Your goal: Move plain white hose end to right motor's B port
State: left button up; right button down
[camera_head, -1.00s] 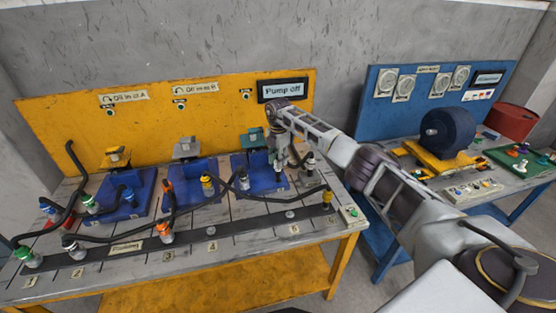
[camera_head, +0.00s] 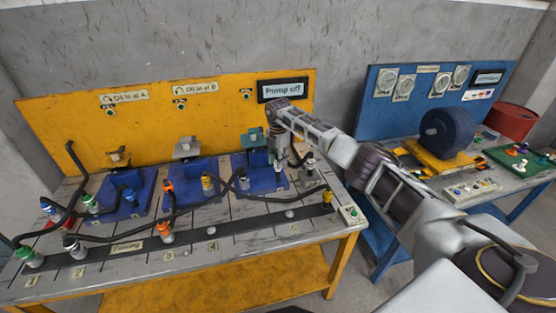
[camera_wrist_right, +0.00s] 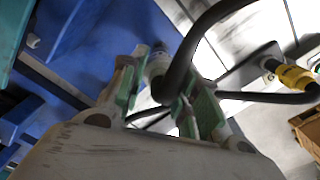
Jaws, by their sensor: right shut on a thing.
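My right gripper (camera_head: 279,158) is at the right motor on the far right of the yellow bench. In the right wrist view its green-padded fingers (camera_wrist_right: 157,88) are shut on the white hose end (camera_wrist_right: 157,65), with the black hose curving away to the upper right. The right motor (camera_head: 250,139) has a green top and stands on a blue base (camera_head: 263,183), partly hidden by my gripper. The hose end is close to the motor's right side. I cannot tell whether it touches a port. My left gripper is not in view.
A white-grey fitting (camera_head: 310,166) stands just right of the gripper. A yellow-collared hose end (camera_head: 327,196) is at the bench's right end and also shows in the wrist view (camera_wrist_right: 292,76). Other hoses and coloured ends crowd the left. A blue bench (camera_head: 372,140) stands at right.

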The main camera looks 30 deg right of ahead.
jog(key=shift+f, duration=0.15)
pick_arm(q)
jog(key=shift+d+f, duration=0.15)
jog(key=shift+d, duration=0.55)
pick_arm(e)
jog(key=shift+f, duration=0.1)
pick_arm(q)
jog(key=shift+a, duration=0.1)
pick_arm(e)
jog(key=shift+f, duration=0.1)
jog(key=shift+f+b, duration=0.4)
jog(key=c, duration=1.4)
grip_release()
jog(key=shift+w, duration=0.15)
jog(key=o, duration=0.4)
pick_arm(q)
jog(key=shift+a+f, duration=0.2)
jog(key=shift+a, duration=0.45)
pick_arm(e)
jog(key=shift+o, duration=0.2)
jog(key=shift+s+r, duration=0.1)
jog(key=shift+s, duration=0.1)
